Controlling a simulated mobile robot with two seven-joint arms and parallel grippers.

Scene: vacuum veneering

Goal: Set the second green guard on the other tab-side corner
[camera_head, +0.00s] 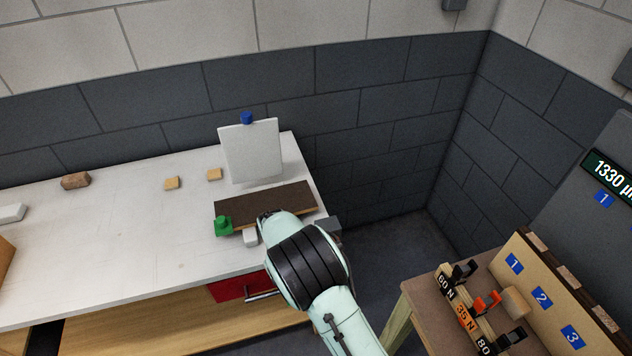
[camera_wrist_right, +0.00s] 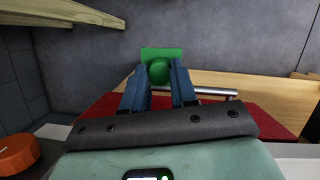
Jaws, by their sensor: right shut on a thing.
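The dark brown board (camera_head: 262,207) lies near the right end of the white bench. One green guard (camera_head: 223,226) sits at its front left corner, and a small white block (camera_head: 250,238) is at its front edge beside that guard. My left gripper is in neither view.
A white panel (camera_head: 252,152) with a blue knob stands behind the board. Small wooden blocks (camera_head: 172,183) lie left. A red drawer (camera_wrist_right: 255,112) with a bar handle is under the bench. A side table (camera_head: 425,290) with labelled clamps stands right. The bench's middle is clear.

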